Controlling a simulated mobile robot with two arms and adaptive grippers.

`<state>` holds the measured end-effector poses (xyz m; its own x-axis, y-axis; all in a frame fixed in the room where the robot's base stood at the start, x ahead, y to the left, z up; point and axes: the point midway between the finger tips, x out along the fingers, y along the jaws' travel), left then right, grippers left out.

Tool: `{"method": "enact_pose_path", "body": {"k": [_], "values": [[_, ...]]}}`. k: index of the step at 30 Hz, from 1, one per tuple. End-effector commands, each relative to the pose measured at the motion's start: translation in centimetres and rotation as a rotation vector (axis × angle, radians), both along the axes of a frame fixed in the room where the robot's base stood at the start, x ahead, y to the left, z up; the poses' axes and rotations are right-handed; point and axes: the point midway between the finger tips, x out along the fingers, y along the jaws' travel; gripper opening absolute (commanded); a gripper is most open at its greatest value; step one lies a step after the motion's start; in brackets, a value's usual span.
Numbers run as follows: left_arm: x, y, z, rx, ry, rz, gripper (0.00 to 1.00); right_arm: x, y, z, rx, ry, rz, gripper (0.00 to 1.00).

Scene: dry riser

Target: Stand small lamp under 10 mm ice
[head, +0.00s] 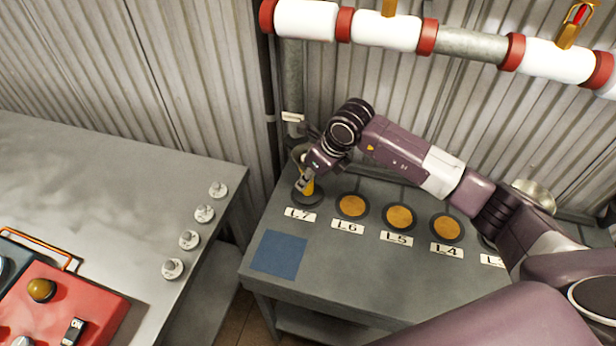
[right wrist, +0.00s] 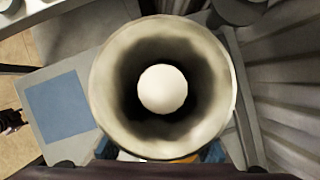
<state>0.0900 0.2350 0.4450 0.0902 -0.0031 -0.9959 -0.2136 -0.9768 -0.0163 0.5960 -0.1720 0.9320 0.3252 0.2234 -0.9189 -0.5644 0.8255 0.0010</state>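A lamp with a pale flared shade and a round white bulb (right wrist: 162,90) fills the middle of the right wrist view, its mouth facing the camera. In the head view its shade is a small grey shape, partly hidden behind my right gripper (head: 306,184), at spot L7. Its foot and its contact with the spot cannot be made out. The shade hides most of the fingers, so their closure on the lamp is unclear. Above the bench runs a pipe with white sections (head: 383,31) and red collars. No ice thickness marking is readable. My left gripper is out of view.
The grey bench (head: 335,270) carries orange discs with dark rims at L6 (head: 352,206), L5 (head: 399,216) and L4 (head: 446,228), all bare. A blue square (head: 279,253) is empty. Another pale shade (head: 535,192) stands at right. A red box (head: 75,310) sits on the left table.

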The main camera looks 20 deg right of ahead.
Motion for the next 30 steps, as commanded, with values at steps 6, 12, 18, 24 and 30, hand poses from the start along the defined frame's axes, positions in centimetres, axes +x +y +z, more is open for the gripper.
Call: {"method": "enact_pose_path", "body": {"k": [6,12,18,24,30], "values": [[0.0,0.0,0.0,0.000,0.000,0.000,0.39,0.0,0.0,0.0,0.000,0.000,0.000,0.40],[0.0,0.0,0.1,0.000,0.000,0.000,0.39,0.0,0.0,0.1,0.000,0.000,0.000,0.40],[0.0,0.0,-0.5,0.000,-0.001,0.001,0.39,-0.5,-0.5,1.7,0.000,-0.004,-0.001,0.40],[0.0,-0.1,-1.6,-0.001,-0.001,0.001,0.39,-1.9,-1.5,5.5,-0.003,-0.007,0.001,0.40],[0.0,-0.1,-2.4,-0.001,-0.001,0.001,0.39,-3.1,-2.3,9.1,-0.002,-0.005,-0.001,0.40]]}}
